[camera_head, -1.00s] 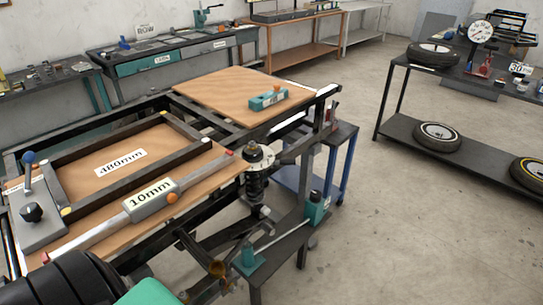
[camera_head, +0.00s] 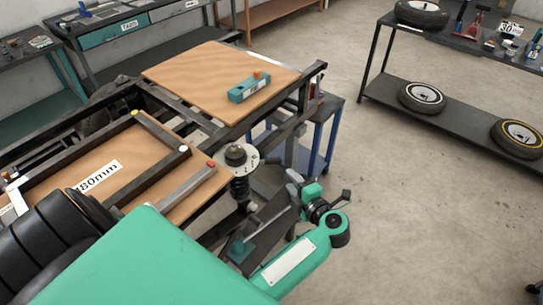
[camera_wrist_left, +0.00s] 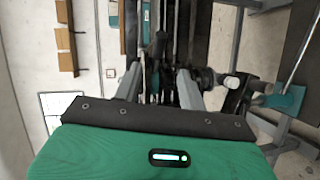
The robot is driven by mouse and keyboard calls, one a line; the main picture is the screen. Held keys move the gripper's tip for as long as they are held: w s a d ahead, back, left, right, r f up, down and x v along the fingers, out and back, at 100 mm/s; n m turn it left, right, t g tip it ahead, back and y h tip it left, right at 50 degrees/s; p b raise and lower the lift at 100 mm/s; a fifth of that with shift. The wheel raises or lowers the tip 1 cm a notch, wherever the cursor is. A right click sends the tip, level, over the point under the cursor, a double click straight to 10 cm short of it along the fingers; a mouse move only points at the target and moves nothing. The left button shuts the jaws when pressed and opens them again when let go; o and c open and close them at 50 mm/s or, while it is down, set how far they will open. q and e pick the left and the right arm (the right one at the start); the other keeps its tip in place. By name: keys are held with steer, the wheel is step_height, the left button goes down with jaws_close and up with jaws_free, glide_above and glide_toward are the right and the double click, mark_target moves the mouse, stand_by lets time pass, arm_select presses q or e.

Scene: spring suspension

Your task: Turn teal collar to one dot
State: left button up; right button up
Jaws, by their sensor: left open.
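The black coil spring (camera_head: 240,188) stands upright at the frame's near right corner in the head view. A pale disc with dot-like marks (camera_head: 247,158) and a dark top nut sit above it. I cannot make out a teal collar on the spring; that part is small and dark. My right gripper is not in view.
A black bench (camera_head: 265,222) with a teal block (camera_head: 240,249) stands below the spring. A wooden board (camera_head: 215,75) bears a teal tool (camera_head: 249,88). A blue-legged stand (camera_head: 328,140) is behind my gripper. Tyres (camera_head: 421,95) lie on a shelf right.

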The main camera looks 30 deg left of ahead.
mark_target(274, 162)
arm_select(q)
steer(key=p+x, duration=0.2)
steer(key=x, duration=0.3)
steer(key=p+x, duration=0.2)
steer(key=x, duration=0.4)
steer(key=shift+a+r, duration=0.15)
steer(key=shift+r, duration=0.1)
steer(key=shift+w+a+f, duration=0.25)
steer(key=shift+w+a, duration=0.05)
steer(key=shift+a, duration=0.2)
jaws_close()
